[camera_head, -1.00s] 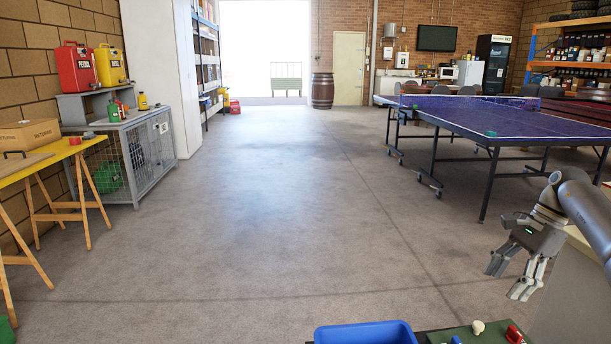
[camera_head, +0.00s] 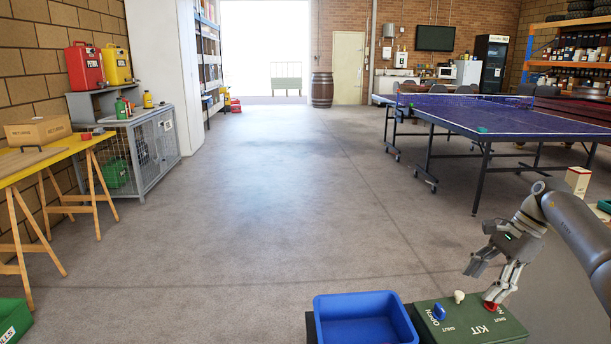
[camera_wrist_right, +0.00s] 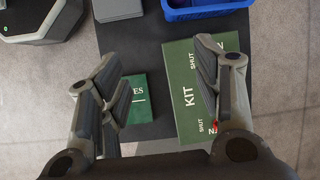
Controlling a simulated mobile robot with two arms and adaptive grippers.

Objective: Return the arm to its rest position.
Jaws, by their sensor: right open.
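My right arm comes in from the right edge of the head view. Its gripper (camera_head: 487,280) is open, with the fingers pointing down and left over the green kit box (camera_head: 470,322). The box has a blue knob (camera_head: 438,312), a white knob (camera_head: 459,296) and a red one (camera_head: 491,305) near the fingertips; I cannot tell if they touch. In the right wrist view the open gripper (camera_wrist_right: 160,85) has its right finger in front of the kit box (camera_wrist_right: 185,75). Nothing is held between the fingers. My left gripper is not in view.
A blue bin (camera_head: 362,300) stands left of the kit box. In the wrist view a smaller green box (camera_wrist_right: 138,100) lies on the dark surface. A carton (camera_head: 578,180) stands beyond my right arm. The table tennis table (camera_head: 500,112) is farther back; the middle floor is clear.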

